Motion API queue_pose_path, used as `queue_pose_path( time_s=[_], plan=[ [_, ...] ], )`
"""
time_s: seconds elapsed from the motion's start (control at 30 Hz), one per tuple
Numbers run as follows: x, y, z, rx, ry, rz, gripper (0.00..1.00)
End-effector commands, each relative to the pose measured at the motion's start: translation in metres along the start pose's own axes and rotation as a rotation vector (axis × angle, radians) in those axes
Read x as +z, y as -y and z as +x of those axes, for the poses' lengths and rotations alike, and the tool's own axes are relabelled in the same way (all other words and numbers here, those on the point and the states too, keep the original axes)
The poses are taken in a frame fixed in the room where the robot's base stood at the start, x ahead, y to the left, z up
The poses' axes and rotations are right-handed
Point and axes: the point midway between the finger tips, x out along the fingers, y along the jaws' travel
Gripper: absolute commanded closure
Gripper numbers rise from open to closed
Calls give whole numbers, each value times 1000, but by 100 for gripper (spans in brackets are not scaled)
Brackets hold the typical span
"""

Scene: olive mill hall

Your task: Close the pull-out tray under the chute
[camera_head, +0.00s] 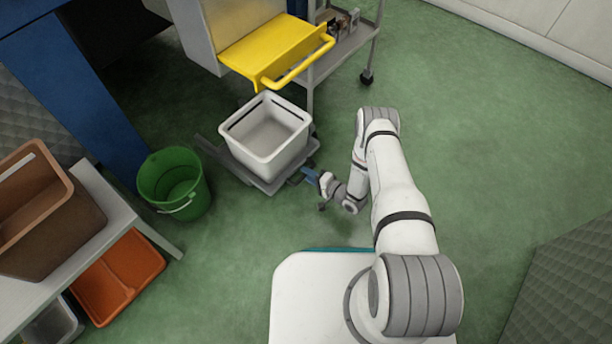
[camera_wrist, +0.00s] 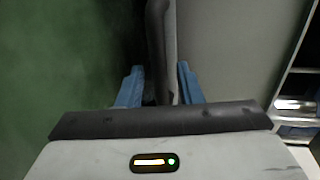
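The pull-out tray (camera_head: 236,166) is a flat grey tray near the floor, drawn out below the yellow chute (camera_head: 270,50). A white bin (camera_head: 262,160) stands upright on it. My gripper (camera_head: 308,174) is low at the tray's front right edge. In the wrist view its two blue fingers (camera_wrist: 158,88) are apart, one on each side of a dark grey bar (camera_wrist: 157,40) that looks like the tray's front edge or handle. A narrow gap shows beside the left finger. Contact on the right is unclear.
A green bucket (camera_head: 175,184) stands just left of the tray, near a blue post (camera_head: 85,95). A grey trolley (camera_head: 345,55) stands behind, right of the chute. A bench (camera_head: 95,190) with a brown crate (camera_head: 42,215) is at left. Floor to the right is clear.

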Motion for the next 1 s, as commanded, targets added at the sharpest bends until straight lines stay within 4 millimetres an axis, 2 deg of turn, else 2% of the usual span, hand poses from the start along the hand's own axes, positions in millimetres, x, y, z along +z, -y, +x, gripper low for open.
queue_pose_path(
  time_s=[0.13, 0.43, 0.8, 1.0],
  plan=[
    [1, -1, 12, 1, 1, 0, 67],
    [0, 0, 14, 2, 0, 1, 68],
    [1, 0, 14, 2, 0, 0, 99],
    [1, 0, 14, 2, 1, 0, 100]
  ],
)
